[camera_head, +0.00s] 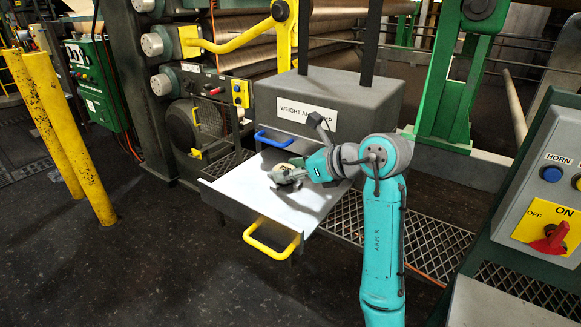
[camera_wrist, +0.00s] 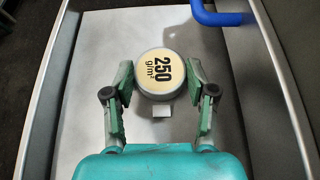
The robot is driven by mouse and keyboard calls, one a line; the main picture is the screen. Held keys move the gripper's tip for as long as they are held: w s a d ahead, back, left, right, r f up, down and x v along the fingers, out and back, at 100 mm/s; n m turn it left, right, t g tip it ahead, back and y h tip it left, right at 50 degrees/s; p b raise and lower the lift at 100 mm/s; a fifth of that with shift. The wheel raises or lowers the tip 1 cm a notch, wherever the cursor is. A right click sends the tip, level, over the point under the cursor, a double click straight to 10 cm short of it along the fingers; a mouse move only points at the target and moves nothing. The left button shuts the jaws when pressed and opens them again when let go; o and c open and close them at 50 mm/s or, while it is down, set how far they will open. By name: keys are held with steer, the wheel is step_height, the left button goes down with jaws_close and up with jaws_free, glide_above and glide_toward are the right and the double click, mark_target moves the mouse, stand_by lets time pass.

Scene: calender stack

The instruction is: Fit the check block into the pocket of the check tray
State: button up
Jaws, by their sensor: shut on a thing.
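A round grey block (camera_wrist: 161,76) with a cream top marked "250 g/m²" is between the two fingers of my gripper (camera_wrist: 160,84). The fingers are shut on its left and right sides. The block matches the check block; no other block is in view. In the head view my gripper (camera_head: 291,174) is over the pulled-out tray (camera_head: 238,188), which has a pale flat floor and a yellow front handle. I cannot tell whether the block touches the tray floor. A small pale square (camera_wrist: 161,111) shows just below the block in the wrist view. No pocket can be made out.
A blue handle (camera_head: 272,138) is at the tray's back, and also shows top right in the wrist view (camera_wrist: 217,15). A grey cabinet (camera_head: 300,95) stands behind the tray. Raised grey walls (camera_wrist: 275,90) edge the tray. Much of the tray floor around the gripper is bare.

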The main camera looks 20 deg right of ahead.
steer(key=shift+f, duration=0.45)
steer(key=o, duration=1.4)
steer(key=v, duration=1.2)
